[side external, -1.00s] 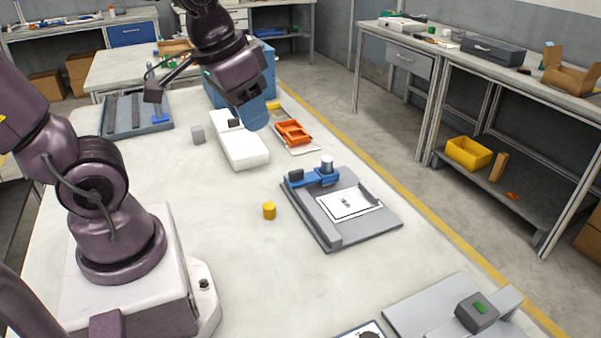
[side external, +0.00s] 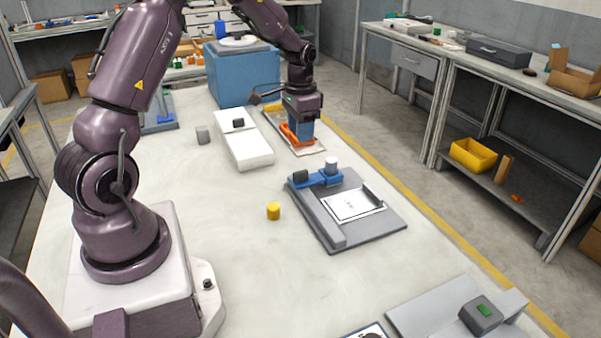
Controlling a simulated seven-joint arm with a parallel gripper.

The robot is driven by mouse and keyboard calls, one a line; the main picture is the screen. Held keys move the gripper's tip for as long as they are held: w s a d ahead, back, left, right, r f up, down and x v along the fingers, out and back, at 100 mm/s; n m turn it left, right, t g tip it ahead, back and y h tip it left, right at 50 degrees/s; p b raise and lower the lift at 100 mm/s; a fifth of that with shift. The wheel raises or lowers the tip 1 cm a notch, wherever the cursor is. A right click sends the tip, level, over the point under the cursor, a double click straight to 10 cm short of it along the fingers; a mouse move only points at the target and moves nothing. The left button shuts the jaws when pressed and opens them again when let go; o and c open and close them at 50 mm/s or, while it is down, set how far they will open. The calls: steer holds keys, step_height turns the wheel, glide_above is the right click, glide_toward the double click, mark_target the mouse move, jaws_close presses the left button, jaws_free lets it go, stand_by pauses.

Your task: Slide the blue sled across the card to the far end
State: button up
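The blue sled (side external: 318,180) lies across the back end of a grey plate (side external: 334,236), with a pale round knob (side external: 331,164) on its right part and a dark block (side external: 300,176) at its left end. A white card (side external: 353,204) with a dark print lies flat on the plate, in front of the sled in the picture. My gripper (side external: 299,140) points down over the orange tray (side external: 291,135), behind and apart from the sled. Its blue lower end reaches down to the tray. Its fingertips are too small to tell open from shut.
A white block-like device (side external: 250,155) stands left of the orange tray, with a blue box (side external: 238,85) behind. A grey fixture (side external: 430,305) lies front right.

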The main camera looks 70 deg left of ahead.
mark_target(301, 171)
step_height(301, 171, down, 12)
steer(key=shift+f, duration=0.2)
steer(key=shift+c, duration=0.2)
jaws_close()
